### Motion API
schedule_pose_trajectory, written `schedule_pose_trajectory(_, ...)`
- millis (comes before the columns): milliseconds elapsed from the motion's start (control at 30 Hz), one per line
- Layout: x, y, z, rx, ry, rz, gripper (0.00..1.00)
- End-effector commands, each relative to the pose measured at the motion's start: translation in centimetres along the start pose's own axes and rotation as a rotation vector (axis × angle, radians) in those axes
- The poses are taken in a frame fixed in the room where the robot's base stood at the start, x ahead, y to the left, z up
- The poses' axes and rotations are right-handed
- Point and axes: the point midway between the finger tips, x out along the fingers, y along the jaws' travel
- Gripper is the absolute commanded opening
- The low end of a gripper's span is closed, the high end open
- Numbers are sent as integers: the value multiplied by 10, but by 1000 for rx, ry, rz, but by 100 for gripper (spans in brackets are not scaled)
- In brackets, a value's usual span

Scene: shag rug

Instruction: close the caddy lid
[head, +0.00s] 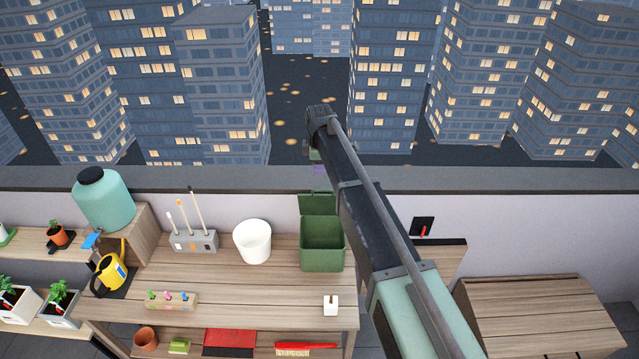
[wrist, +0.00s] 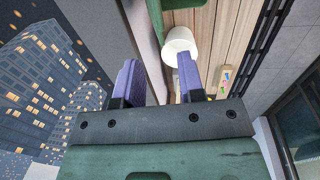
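The green caddy (head: 322,250) stands on the wooden bench, right of a white bucket. Its lid (head: 318,204) stands up at the back, so the caddy is open and its inside shows. My gripper (head: 319,170) is above and behind the raised lid, near the parapet, mostly hidden by my arm in the head view. In the wrist view the two purple fingers of my gripper (wrist: 157,78) are spread apart with nothing held between them. A green part, likely of the caddy (wrist: 152,18), shows at the top edge there, apart from the fingers.
The white bucket (head: 252,242) stands left of the caddy, with a tool holder (head: 194,242) beyond it. A small white block (head: 331,305) sits in front of the caddy. The grey parapet (head: 230,180) runs behind the bench. Bare bench top lies front left of the caddy.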

Motion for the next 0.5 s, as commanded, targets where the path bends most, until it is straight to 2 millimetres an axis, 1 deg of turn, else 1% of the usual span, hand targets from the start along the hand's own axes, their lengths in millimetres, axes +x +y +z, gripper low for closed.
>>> schedule_pose_trajectory(167, 30, -1, 0, 3, 0, 0, 36)
schedule_pose_trajectory(400, 89, -2, 0, 4, 0, 0, 36)
schedule_pose_trajectory(500, 105, -1, 0, 4, 0, 0, 36)
